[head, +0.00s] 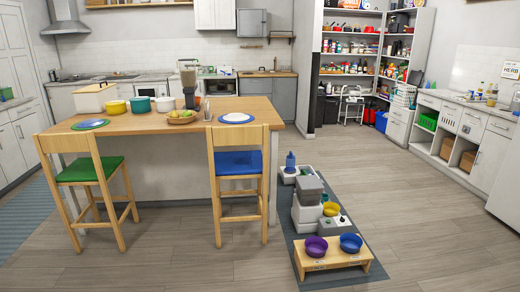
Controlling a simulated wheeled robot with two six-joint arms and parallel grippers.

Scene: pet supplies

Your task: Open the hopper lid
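The pet feeder with the hopper (306,212) stands on the floor to the right of the island, a pale body with a darker grey top part (309,187). The top part sits on the body; its lid's outline is too small to make out, and I see no raised flap. A yellow bowl (331,208) is beside the feeder at its right. Neither of my grippers is in view, and nothing touches the feeder.
A wooden stand (335,262) with a purple bowl (316,246) and a blue bowl (350,242) is in front of the feeder. A blue bottle (290,160) stands behind it. The island (170,165) and a blue-seated stool (239,163) are at left. Floor at right is clear.

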